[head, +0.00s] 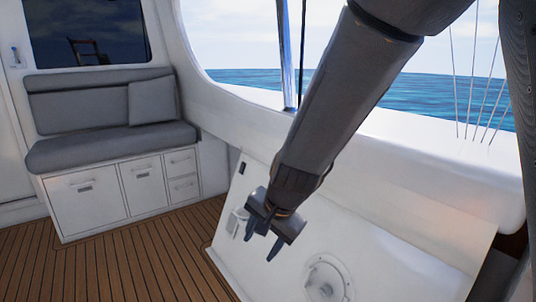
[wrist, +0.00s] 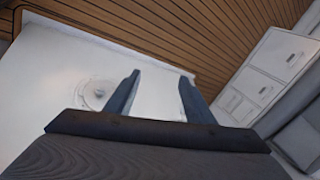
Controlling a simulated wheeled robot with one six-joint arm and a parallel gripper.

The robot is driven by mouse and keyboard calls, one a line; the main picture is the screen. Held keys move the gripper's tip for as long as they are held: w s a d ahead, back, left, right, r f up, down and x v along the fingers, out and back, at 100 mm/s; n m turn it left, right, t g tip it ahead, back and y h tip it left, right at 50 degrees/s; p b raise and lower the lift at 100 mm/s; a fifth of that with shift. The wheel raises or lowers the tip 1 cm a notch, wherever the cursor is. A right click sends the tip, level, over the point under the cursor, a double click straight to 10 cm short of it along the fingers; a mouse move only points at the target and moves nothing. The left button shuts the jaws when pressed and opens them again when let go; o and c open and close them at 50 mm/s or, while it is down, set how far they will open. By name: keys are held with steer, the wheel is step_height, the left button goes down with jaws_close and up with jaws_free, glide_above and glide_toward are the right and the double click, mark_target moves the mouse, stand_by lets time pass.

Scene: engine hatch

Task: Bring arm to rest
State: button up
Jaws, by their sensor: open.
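My arm reaches down from the upper right of the head view. My gripper (head: 262,238) hangs in front of a white hatch panel (head: 380,265) and points downward. In the wrist view my gripper (wrist: 158,92) shows two dark fingers, spread apart with nothing between them. The white panel (wrist: 60,60) with its round fitting (wrist: 94,93) lies beyond the fingers. The round fitting also shows in the head view (head: 327,280), right of and below the gripper. I cannot tell the exact gap between fingertips and panel.
A grey cushioned bench (head: 110,140) with white drawers (head: 125,193) stands at the left. A white ledge (head: 430,165) runs below the window opening at the right. The plank floor (head: 130,265) at the lower left is clear.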

steer(key=s+d+r+n+g+h, duration=0.1)
steer(key=s+d+r+n, duration=0.2)
steer(key=s, duration=0.4)
steer(key=s+d+r+n+g+h, duration=0.1)
steer(key=s+d+r+n+g, duration=0.1)
steer(key=s+d+n, duration=0.4)
steer(key=s+d+r+n+g, duration=0.1)
steer(key=s+d+r, duration=0.15)
steer(key=s, duration=0.55)
steer(key=d+r+m+h+p, duration=0.1)
steer(key=d+r+m+p, duration=0.2)
steer(key=d+r+p, duration=0.6)
steer(key=shift+w+d+p, duration=0.2)
steer(key=shift+d+p, duration=0.05)
steer(key=shift+p, duration=4.55)
